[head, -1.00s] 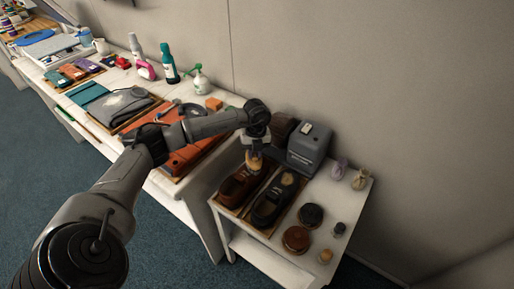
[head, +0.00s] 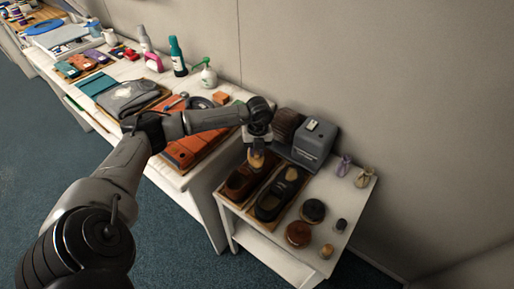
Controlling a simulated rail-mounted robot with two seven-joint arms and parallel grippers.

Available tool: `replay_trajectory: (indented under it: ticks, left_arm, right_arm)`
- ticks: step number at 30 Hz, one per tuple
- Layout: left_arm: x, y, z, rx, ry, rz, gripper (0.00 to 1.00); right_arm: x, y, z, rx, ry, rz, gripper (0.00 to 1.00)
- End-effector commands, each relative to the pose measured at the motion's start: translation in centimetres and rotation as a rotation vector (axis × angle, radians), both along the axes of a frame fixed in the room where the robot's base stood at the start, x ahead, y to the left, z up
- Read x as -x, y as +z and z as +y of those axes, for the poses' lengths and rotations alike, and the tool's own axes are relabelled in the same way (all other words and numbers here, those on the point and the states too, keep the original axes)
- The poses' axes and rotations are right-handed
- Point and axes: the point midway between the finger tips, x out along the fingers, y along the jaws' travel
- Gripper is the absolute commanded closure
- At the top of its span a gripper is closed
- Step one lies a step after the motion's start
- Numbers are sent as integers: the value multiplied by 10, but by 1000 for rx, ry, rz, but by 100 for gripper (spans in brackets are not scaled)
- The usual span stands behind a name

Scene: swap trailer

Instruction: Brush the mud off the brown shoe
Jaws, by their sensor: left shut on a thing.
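The brown shoe (head: 239,184) lies on a wooden board on the small white side table, beside a black shoe (head: 272,200). My left gripper (head: 256,151) is over the far end of the brown shoe. It is shut on a small tan thing (head: 256,160), which looks like a brush. I cannot tell whether this thing touches the shoe. The gripper and the tan thing hide part of the shoe's far end. Mud on the brown shoe is too small to make out. My right gripper is not in view.
A grey box-like device (head: 314,146) stands behind the shoes, next to a dark brown object (head: 286,125). Round brown (head: 298,234) and black (head: 312,210) items lie right of the shoes. A long white table (head: 201,184) is at left.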

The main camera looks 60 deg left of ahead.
Motion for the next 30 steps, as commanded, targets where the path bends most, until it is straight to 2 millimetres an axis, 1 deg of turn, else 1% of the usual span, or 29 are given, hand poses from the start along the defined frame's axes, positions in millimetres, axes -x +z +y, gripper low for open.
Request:
replay_trajectory:
  ticks: [1,7,8,15,18,26,30]
  left_arm:
    - [3,3,-2,3,-4,16,97]
    - [0,24,0,2,-3,10,98]
    - [0,27,0,2,-3,9,100]
    - [-4,50,2,0,-1,3,100]
    - [-4,54,2,0,-1,2,100]
    - [-5,54,2,0,0,1,100]
    - [-5,57,2,-1,0,0,100]
  right_arm:
    - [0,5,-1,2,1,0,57]
    - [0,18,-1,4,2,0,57]
    - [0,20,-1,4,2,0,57]
    - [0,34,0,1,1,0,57]
    - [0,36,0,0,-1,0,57]
    - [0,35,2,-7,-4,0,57]
    - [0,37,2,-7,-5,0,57]
